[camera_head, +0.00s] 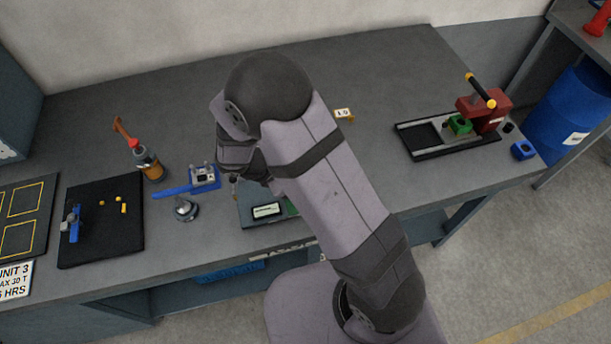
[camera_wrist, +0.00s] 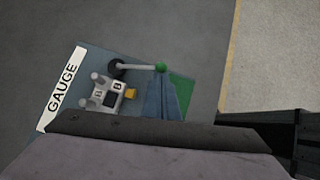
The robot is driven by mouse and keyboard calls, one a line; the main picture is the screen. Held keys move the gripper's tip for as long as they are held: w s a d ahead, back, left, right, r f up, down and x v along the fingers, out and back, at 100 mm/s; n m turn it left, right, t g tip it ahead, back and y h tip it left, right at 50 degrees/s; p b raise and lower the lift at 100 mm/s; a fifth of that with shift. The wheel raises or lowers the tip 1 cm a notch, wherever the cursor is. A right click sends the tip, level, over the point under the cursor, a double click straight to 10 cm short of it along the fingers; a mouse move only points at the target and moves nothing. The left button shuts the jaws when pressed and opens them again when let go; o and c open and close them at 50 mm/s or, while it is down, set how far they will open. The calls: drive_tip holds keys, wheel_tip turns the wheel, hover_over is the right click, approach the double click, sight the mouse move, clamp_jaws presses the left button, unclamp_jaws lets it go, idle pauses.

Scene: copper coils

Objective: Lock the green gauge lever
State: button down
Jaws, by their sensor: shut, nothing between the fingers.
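The gauge plate (camera_wrist: 62,110) is blue-grey with a white GAUGE label, and a green patch (camera_wrist: 184,90) lies at its right. Its lever (camera_wrist: 138,67) is a pale rod from a black pivot to a green knob (camera_wrist: 160,68), lying nearly level across the wrist view. My gripper (camera_wrist: 163,84) appears as shut, empty tapered fingers just below the knob; I cannot tell whether they touch it. In the head view the gauge plate (camera_head: 247,214) is partly hidden behind my arm, and the lever is not clear.
A grey block with pegs and a yellow part (camera_wrist: 106,94) sits on the plate beside the lever. A blue fixture (camera_head: 203,178) and a metal dome (camera_head: 186,208) stand left of my arm. A red-and-green press (camera_head: 482,110) stands at right.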

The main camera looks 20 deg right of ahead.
drive_tip(key=shift+s+d+n+t+b, duration=0.15)
drive_tip(key=shift+d+n+t+b, duration=0.3)
drive_tip(key=shift+n, duration=0.15)
drive_tip(key=shift+s+d+f+n+t+b, duration=0.1)
drive_tip(key=shift+d+n+t+b, duration=0.4)
drive_tip(key=shift+n, duration=0.2)
drive_tip(key=shift+d+y, duration=0.25)
drive_tip(key=shift+y, duration=0.05)
drive_tip(key=shift+w+d+b, duration=0.15)
drive_tip(key=shift+d+b, duration=0.3)
drive_tip(key=shift+d, duration=0.25)
drive_tip(key=shift+w+d+b, duration=0.1)
drive_tip(key=shift+d+b, duration=0.3)
drive_tip(key=shift+d, duration=0.3)
drive_tip(key=shift+w+d+b, duration=0.25)
drive_tip(key=shift+w+d, duration=0.2)
drive_tip(key=shift+d, duration=0.25)
drive_tip(key=shift+w+d+b, duration=0.2)
drive_tip(key=shift+w+d, duration=0.2)
drive_tip(key=shift+d, duration=0.25)
drive_tip(key=shift+w+d, duration=0.95)
drive_tip(key=shift+w, duration=0.4)
